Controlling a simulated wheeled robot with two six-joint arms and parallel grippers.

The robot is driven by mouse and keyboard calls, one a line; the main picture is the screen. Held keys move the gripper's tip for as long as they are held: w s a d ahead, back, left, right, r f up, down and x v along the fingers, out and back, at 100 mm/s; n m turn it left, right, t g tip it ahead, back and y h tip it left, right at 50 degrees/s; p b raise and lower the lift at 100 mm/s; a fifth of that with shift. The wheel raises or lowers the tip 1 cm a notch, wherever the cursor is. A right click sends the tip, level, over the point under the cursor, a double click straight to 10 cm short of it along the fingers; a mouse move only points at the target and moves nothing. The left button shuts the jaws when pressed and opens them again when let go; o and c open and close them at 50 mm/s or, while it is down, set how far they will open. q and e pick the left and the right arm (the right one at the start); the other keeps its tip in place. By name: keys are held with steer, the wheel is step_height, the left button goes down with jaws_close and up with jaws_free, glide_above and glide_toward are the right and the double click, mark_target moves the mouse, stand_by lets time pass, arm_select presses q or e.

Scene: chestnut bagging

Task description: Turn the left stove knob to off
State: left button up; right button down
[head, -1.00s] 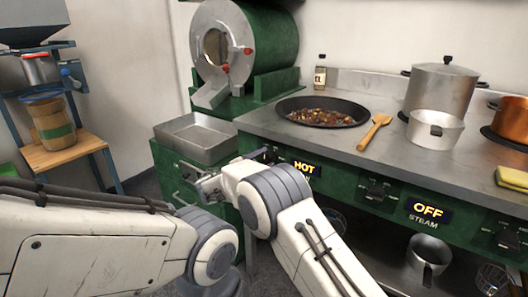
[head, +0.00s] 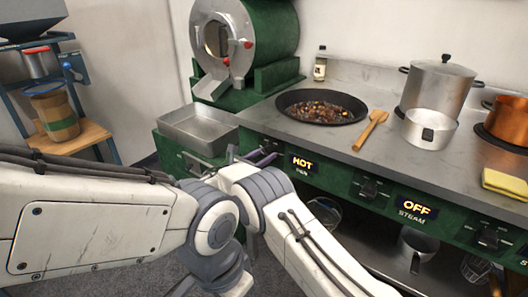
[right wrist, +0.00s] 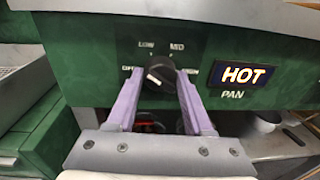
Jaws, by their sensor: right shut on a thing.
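The left stove knob (right wrist: 160,73) is a dark round knob with a white mark on the green front panel, under LOW and MID labels. A lit HOT sign over PAN (right wrist: 242,76) is to its right, also in the head view (head: 303,164). My right gripper (right wrist: 158,76) has its purple fingers on either side of the knob and is shut on it. In the head view my right gripper (head: 262,159) is at the panel, partly hiding the knob. The knob's exact pointing is hard to tell. My left arm comes in from the left; its gripper is out of view.
A black pan (head: 322,106) of chestnuts, a wooden spoon (head: 370,130) and pots stand on the stove top. A second knob (head: 369,188) is beside the OFF STEAM sign (head: 416,208). A metal tray (head: 197,130) lies left of the stove. My left arm crosses close to my right arm.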

steer(key=shift+a+f+n+p, duration=0.1)
steer(key=shift+n+p, duration=0.2)
steer(key=shift+n, duration=1.3)
steer(key=shift+a+n+p, duration=0.1)
steer(key=shift+n+p, duration=0.15)
steer(key=shift+n, duration=1.35)
steer(key=shift+s, duration=0.1)
steer(key=shift+c, duration=1.5)
jaws_free()
steer(key=shift+h, duration=0.3)
steer(key=shift+d, duration=0.15)
